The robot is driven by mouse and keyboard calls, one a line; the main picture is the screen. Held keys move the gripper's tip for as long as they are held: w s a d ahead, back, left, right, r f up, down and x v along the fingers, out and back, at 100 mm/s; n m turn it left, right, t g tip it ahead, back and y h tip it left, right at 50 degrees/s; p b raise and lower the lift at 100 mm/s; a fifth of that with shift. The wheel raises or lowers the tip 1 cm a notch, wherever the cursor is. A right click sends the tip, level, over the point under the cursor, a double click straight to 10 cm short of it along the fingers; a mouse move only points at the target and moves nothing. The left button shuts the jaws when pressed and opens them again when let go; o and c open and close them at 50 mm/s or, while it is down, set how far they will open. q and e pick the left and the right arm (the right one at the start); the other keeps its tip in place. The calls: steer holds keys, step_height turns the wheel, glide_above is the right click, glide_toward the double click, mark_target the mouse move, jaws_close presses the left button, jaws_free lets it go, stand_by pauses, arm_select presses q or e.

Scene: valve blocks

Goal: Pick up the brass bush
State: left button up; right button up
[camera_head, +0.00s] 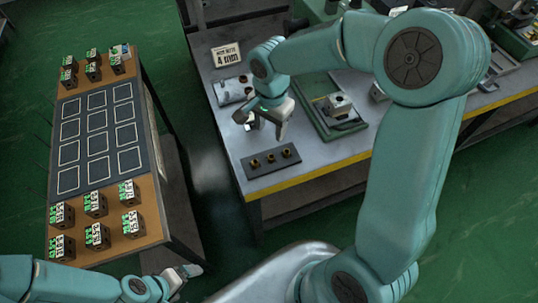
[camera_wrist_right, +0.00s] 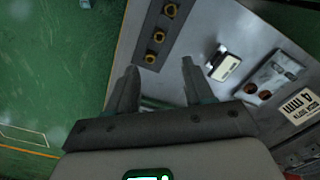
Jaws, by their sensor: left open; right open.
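Three brass bushes stand in a row on a dark plate (camera_head: 262,175) near the front edge of the grey bench; the middle bush (camera_head: 271,158) lies between the left bush (camera_head: 255,164) and the right bush (camera_head: 287,152). The right wrist view shows them too, the nearest bush (camera_wrist_right: 150,58) just beyond my fingertips. My right gripper (camera_head: 265,126) is open and empty, above the bench just behind the plate; its parted fingers (camera_wrist_right: 159,68) show in the wrist view. My left gripper (camera_head: 188,271) is low at the bottom left, away from the bushes.
A grey block with holes (camera_head: 233,91), a "4 mm" sign (camera_head: 226,55) and a green-framed fixture (camera_head: 322,125) stand on the bench near my right gripper. A small white-topped item (camera_wrist_right: 226,67) lies beside it. A wooden table (camera_head: 150,232) with valve blocks stands left.

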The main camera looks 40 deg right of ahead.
glide_above(271, 156)
steer(key=f, duration=0.7)
steer(key=shift+w+f, duration=0.2)
steer(key=shift+f, duration=0.15)
steer(key=shift+s+a+f+p, duration=0.15)
steer(key=shift+s+f+p, duration=0.2)
steer(key=shift+s, duration=0.1)
steer(key=f, duration=0.3)
steer(key=f+p, duration=0.1)
steer(key=f, duration=0.1)
steer(key=shift+w+d, duration=0.25)
steer(key=shift+w, duration=0.1)
steer(key=shift+s+a+r, duration=0.1)
steer(key=shift+s+a, duration=0.05)
steer(key=shift+s, duration=0.15)
steer(key=shift+w, duration=0.25)
jaws_close()
steer(key=shift+s, duration=0.2)
arm_select(q)
steer(key=shift+s+r, duration=0.1)
steer(key=shift+r, duration=0.75)
arm_select(e)
steer(key=shift+w, duration=0.1)
